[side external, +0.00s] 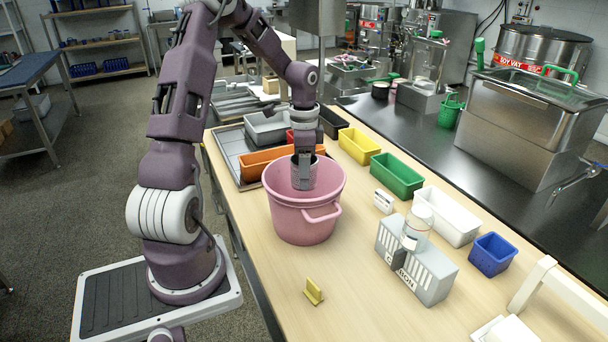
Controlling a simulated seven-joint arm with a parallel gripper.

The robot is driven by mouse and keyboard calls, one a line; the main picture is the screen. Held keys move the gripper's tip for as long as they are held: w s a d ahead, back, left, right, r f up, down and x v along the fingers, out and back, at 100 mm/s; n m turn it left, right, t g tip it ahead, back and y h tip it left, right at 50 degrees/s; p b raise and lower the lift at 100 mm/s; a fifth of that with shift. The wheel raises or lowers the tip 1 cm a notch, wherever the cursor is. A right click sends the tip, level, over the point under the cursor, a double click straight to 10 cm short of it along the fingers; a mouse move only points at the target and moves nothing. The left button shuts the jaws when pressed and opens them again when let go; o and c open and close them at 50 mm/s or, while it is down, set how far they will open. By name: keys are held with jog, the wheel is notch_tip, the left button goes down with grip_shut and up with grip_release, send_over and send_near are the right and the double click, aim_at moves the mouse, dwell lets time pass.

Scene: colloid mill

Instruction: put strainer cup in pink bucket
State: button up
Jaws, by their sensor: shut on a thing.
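The pink bucket (303,222) stands upright on the wooden table, its handle toward the right. My gripper (304,178) points down over the bucket's mouth. It is shut on the strainer cup (303,172), a grey mesh cup. The cup shows at the bucket's opening, with its lower part about level with or inside the rim. Whether it touches the bucket's inside cannot be told. The fingers partly cover the cup.
Orange (262,165), yellow (359,146), green (397,177), white (447,217) and blue (492,254) bins stand around the bucket. A grey machine block (416,262) is at the right. A small yellow piece (313,291) lies in front. The table's front is mostly clear.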

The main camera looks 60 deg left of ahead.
notch_tip(320, 180, down, 13)
jog(key=shift+f, duration=0.1)
jog(key=shift+f, duration=0.1)
jog(key=o, duration=1.4)
jog(key=shift+o, duration=0.2)
